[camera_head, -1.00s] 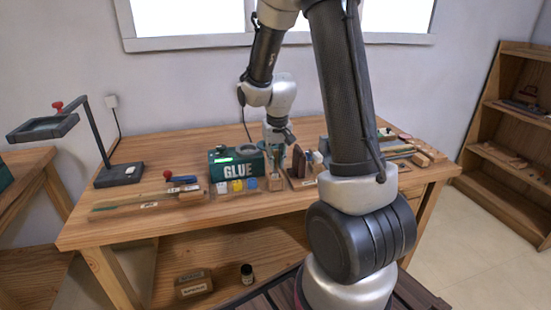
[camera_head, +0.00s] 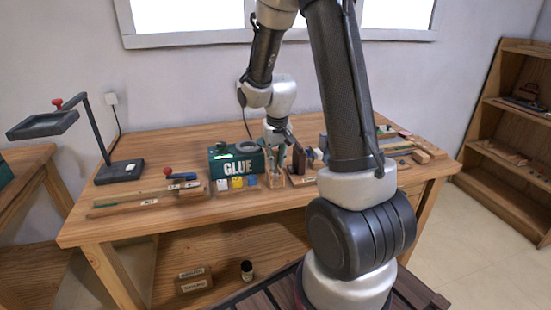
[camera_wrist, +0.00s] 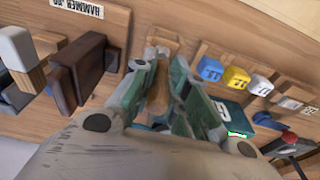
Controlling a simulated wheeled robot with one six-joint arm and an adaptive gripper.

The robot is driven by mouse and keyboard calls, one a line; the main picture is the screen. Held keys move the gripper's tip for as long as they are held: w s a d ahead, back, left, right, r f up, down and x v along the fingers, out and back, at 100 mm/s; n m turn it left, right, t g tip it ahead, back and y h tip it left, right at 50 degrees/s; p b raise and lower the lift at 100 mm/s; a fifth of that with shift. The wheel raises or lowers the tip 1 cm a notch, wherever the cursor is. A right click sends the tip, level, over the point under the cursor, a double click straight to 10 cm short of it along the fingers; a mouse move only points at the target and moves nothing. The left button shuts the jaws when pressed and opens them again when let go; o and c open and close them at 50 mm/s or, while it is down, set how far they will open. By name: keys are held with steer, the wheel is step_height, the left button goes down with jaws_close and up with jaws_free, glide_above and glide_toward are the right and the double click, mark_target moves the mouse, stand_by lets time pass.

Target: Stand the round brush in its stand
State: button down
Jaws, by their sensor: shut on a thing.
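My gripper (camera_head: 276,158) points down over the bench, just right of the green glue box. Its teal fingers (camera_wrist: 164,64) are closed on a narrow brown piece (camera_wrist: 158,95), which I take to be the round brush; the fingers hide most of it. A small pale wooden stand (camera_head: 276,182) is directly below the gripper at the bench front. In the wrist view its wood (camera_wrist: 161,44) shows just beyond the fingertips. Whether the brush's lower end is inside the stand or above it I cannot tell.
The glue box (camera_head: 237,168) and a rack of blue, yellow and white capped pieces (camera_head: 237,183) stand close left. Dark brown blocks (camera_wrist: 88,68) stand close on the other side, by a HAMMER label (camera_wrist: 78,7). The back of the bench (camera_head: 170,145) has bare room.

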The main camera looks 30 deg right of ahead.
mark_target(275, 150)
steer(key=shift+f, duration=0.7)
stand_by(0.5)
stand_by(0.3)
steer(key=c, duration=0.9)
jaws_free()
steer(key=shift+r, duration=3.5)
steer(key=s+a+r+n+t, duration=0.1)
steer(key=s+r, duration=0.4)
steer(key=s, duration=0.2)
steer(key=s+a+r+n, duration=0.1)
steer(key=s+a+r, duration=0.1)
steer(key=s+r, duration=0.3)
steer(key=s+a+r+n+t, duration=0.1)
steer(key=s+r, duration=0.4)
steer(key=s, duration=0.6)
steer(key=shift+s+a+r+t+y, duration=0.2)
steer(key=shift+a+r+t+y, duration=0.1)
steer(key=shift+a, duration=0.2)
